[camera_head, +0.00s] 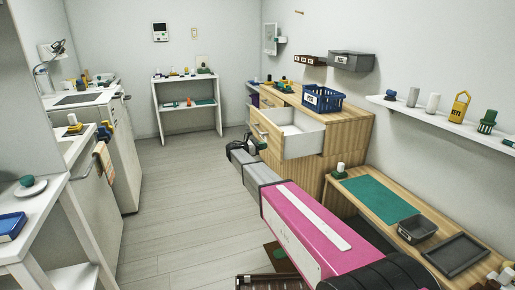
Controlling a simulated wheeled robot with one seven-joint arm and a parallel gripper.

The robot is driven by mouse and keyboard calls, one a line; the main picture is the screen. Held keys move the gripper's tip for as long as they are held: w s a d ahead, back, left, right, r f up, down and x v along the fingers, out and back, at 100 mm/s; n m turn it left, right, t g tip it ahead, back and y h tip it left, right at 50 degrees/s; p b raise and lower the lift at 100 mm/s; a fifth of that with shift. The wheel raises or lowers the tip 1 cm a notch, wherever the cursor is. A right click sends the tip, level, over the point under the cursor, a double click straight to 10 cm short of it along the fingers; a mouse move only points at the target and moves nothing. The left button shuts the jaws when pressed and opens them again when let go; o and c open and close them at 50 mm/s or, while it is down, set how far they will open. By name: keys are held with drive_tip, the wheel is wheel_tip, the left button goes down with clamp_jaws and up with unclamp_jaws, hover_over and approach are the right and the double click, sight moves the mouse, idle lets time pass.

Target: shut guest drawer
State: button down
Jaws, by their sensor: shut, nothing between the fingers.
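A wooden dresser (345,130) stands against the right wall. Its upper drawer (303,144) is pulled out, with a white inside that looks empty. I cannot read any label naming it the guest drawer. The drawer's front, with a pale handle (261,130), faces left into the room. My gripper (254,143) is shut and empty, low by the drawer's front and close to it in the picture. I cannot tell whether it touches. My own arm hides part of the dresser's lower front.
A blue basket (323,100) stands on the dresser top above the drawer. A low wooden bench (345,199) with a green mat and dark trays is at the right. White counters (80,99) line the left. The floor (165,190) between is clear.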

sight(280, 143)
drive_tip(key=x, duration=0.8)
drive_tip(key=shift+f, duration=0.1)
drive_tip(key=shift+d, duration=0.1)
drive_tip(key=x, duration=2.8)
drive_tip(key=shift+w+d+f, duration=0.1)
drive_tip(key=shift+d, duration=0.15)
drive_tip(key=shift+a, duration=0.1)
